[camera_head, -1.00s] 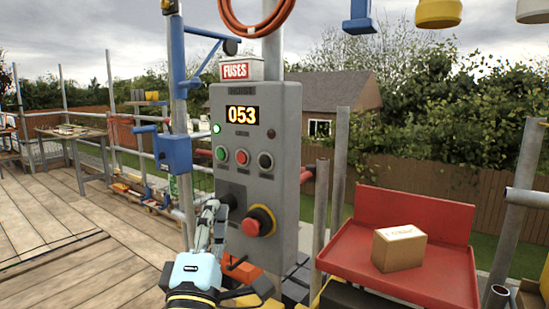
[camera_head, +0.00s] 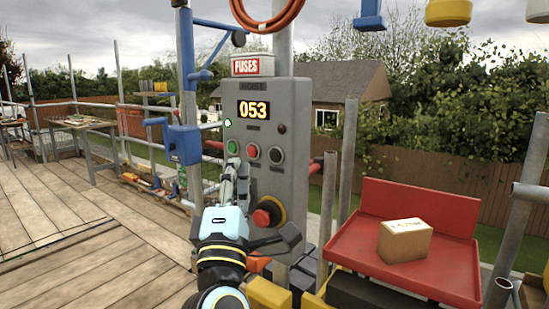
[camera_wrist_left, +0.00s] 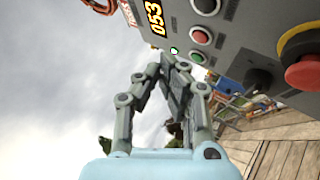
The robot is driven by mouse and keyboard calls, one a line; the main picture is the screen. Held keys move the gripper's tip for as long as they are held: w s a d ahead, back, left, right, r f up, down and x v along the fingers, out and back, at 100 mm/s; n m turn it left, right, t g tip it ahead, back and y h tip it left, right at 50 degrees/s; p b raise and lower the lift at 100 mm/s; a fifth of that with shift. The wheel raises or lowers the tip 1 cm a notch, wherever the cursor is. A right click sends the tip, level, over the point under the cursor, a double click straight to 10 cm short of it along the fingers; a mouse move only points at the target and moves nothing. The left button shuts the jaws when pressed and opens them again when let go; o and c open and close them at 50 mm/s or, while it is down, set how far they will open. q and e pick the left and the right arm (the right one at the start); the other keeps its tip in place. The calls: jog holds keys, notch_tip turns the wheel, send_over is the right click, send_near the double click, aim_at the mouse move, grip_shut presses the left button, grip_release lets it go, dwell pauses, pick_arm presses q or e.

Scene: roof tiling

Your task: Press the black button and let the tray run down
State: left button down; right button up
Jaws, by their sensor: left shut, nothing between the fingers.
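The grey control box (camera_head: 265,180) stands upright on a pole, its display reading 053. The black button (camera_head: 275,154) is the rightmost of its row, beside the red button (camera_head: 252,151) and green button (camera_head: 232,146). The black button also shows at the top edge of the left wrist view (camera_wrist_left: 206,5). My left gripper (camera_head: 236,164) is shut and empty, its tips just below the green button and left of the black one. In the left wrist view its fingers (camera_wrist_left: 177,64) meet near the green button; contact cannot be told. The red tray (camera_head: 440,262) carries a cardboard box (camera_head: 405,241).
A red mushroom knob on a yellow ring (camera_head: 267,213) sits low on the box, close to my left gripper. Upright poles (camera_head: 349,160) stand between box and tray. A blue bracket (camera_head: 183,144) is at left. The wooden deck (camera_head: 70,220) is largely open.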

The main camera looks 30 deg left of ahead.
aim_at(275, 156)
pick_arm(q)
jog(key=shift+w+d+b, duration=0.15)
jog(key=shift+w+b, duration=0.15)
jog(key=shift+w, duration=1.25)
jog(key=shift+w+d+b, duration=0.1)
jog(key=shift+w+b, duration=0.15)
jog(key=shift+w, duration=1.3)
jog(key=shift+w, duration=0.1)
jog(key=shift+w, duration=0.3)
